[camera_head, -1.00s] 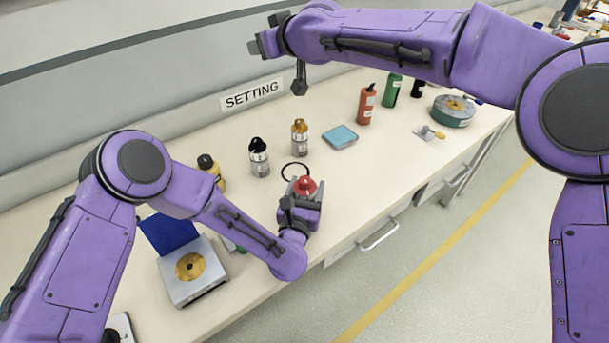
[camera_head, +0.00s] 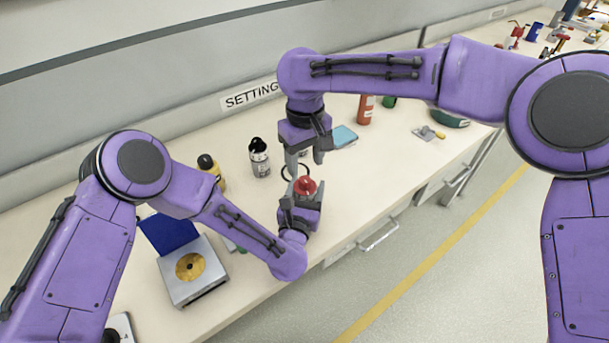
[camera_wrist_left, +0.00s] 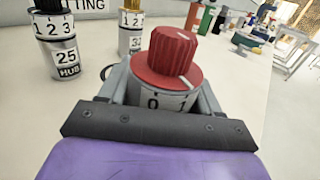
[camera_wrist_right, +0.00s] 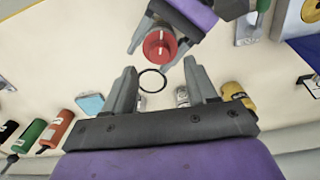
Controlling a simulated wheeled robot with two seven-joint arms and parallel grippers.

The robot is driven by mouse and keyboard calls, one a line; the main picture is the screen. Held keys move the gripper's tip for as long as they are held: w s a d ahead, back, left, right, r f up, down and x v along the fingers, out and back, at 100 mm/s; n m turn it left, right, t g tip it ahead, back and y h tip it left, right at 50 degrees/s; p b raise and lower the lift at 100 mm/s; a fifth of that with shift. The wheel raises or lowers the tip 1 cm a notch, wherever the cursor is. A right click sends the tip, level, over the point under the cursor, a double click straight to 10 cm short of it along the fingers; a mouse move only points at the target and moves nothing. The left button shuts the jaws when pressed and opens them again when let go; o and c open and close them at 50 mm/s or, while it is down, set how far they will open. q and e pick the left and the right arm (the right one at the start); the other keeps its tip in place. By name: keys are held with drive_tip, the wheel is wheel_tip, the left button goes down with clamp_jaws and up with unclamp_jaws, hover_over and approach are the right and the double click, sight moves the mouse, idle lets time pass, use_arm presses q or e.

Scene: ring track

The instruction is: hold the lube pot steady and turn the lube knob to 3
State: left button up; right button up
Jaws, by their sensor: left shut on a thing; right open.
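The lube pot has a red ribbed knob (camera_head: 304,185) with a white mark, which also shows in the left wrist view (camera_wrist_left: 172,55). Below the knob, the pot's pale band (camera_wrist_left: 160,102) shows the digits 0 and 1; the mark on the knob points near the 1. My left gripper (camera_head: 300,205) is shut on the pot's body, one finger on each side. My right gripper (camera_head: 304,160) is open and empty above and behind the knob, pointing down. In the right wrist view the red knob (camera_wrist_right: 160,44) lies beyond its open fingers, apart from them.
A black-capped pot (camera_head: 259,157) marked 25 HUB and a yellow pot (camera_head: 212,170) stand behind. A gold-topped pot (camera_wrist_left: 131,30) is near. A black ring (camera_wrist_right: 152,81) lies beside the lube pot. A blue pad (camera_head: 344,136) and red bottle (camera_head: 365,109) are further right.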

sight(305, 179)
wheel_tip(305, 179, down, 6)
drive_tip(key=shift+r, duration=0.2)
clamp_jaws()
